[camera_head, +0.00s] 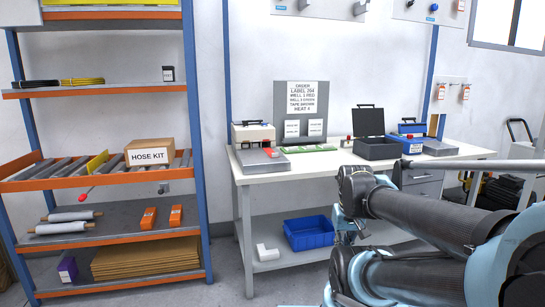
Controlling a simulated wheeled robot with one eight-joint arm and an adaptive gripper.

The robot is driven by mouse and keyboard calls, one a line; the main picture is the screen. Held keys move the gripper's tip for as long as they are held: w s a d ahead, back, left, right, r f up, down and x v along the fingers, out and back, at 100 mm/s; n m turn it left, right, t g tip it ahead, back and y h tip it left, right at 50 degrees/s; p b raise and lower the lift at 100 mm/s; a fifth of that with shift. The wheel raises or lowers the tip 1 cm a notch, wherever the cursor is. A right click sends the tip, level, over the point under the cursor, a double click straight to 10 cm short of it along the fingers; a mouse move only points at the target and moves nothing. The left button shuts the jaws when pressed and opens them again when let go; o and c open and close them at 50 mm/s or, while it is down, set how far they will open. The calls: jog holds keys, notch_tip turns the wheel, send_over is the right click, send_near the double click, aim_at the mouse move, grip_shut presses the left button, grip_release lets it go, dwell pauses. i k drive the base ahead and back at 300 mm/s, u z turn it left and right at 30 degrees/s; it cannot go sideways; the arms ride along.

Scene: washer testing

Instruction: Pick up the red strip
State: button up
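A small red piece (271,153), which looks like the red strip, lies at the front of the heat sealer-like device (254,134) on the left of the white workbench (255,175). It is small, and I cannot make out its exact shape. A green strip (311,149) lies to its right. My arm reaches in from the lower right, in front of the bench. I cannot make out any gripper fingers, and nothing held shows.
A dark open case (377,148) and a blue box (408,143) stand on the right of the bench. A blue bin (309,233) sits on its lower shelf. An order sign (302,97) stands behind. A shelf rack (202,150) is at left.

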aim_at(271, 153)
jog(key=z, duration=0.05)
jog(key=i, duration=1)
jog(key=u, duration=0.05)
